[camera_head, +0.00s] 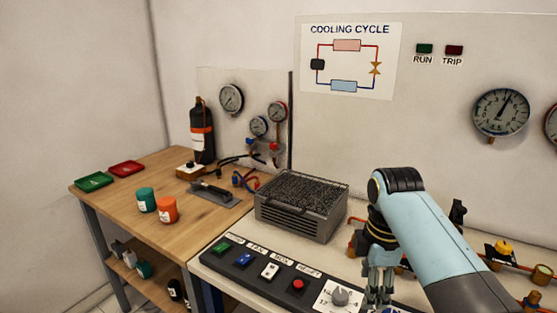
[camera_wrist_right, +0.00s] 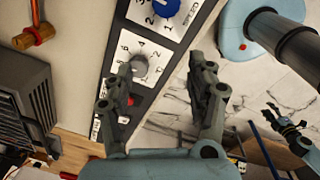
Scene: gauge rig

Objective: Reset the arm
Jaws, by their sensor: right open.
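My right gripper (camera_head: 379,292) hangs fingers-down over the front of the rig, just right of a grey dial knob (camera_head: 340,297) on a white numbered plate. In the right wrist view the open, empty fingers (camera_wrist_right: 164,68) spread over the panel edge, and the left one overlaps the grey knob (camera_wrist_right: 139,65). Whether it touches the knob I cannot tell. A blue knob (camera_wrist_right: 166,6) is at the top of that view. My left gripper (camera_wrist_right: 283,122) shows small at the right of the wrist view; its jaw state is unclear. It is outside the head view.
The button strip (camera_head: 255,268) has green, blue, white and red buttons. A grey finned unit (camera_head: 300,208) stands behind it. Pipes with a yellow-topped valve (camera_head: 503,248) lie right of my right arm. A wooden bench (camera_head: 140,180) at left holds jars, trays and a black bottle.

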